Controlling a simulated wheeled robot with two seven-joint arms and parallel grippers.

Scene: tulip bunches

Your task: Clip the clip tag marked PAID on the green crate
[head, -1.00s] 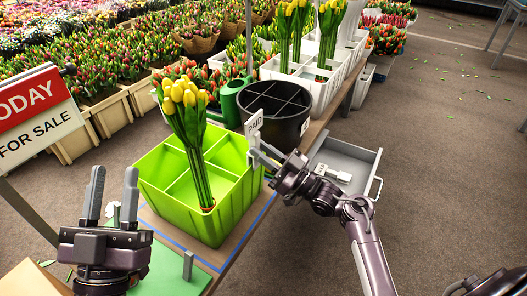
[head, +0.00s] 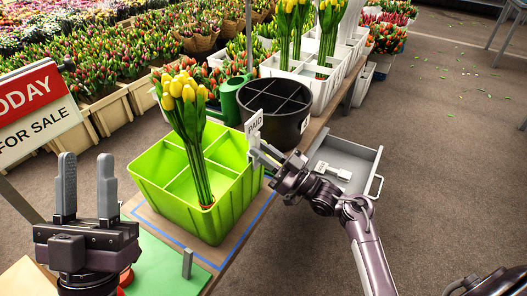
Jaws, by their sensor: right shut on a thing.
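The green crate (head: 228,208) stands on the bench with open compartments. A bunch of yellow tulips (head: 185,110) stands upright in its near right compartment. The white clip tag marked PAID (head: 254,126) is upright at the crate's right back corner, with its lettering sideways. My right gripper (head: 258,152) is shut on the tag's lower part at the rim. I cannot tell whether the tag grips the rim, because the gripper hides its foot. My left gripper (head: 87,168) is open and empty, fingers up, left of the crate.
A black divided bucket (head: 276,112) stands close behind the tag, with a green watering can (head: 232,100) beside it. An open grey drawer (head: 352,155) holds another white tag (head: 334,172). A green mat (head: 160,272) lies in front, with a grey post (head: 187,263). A sale sign (head: 40,108) stands at left.

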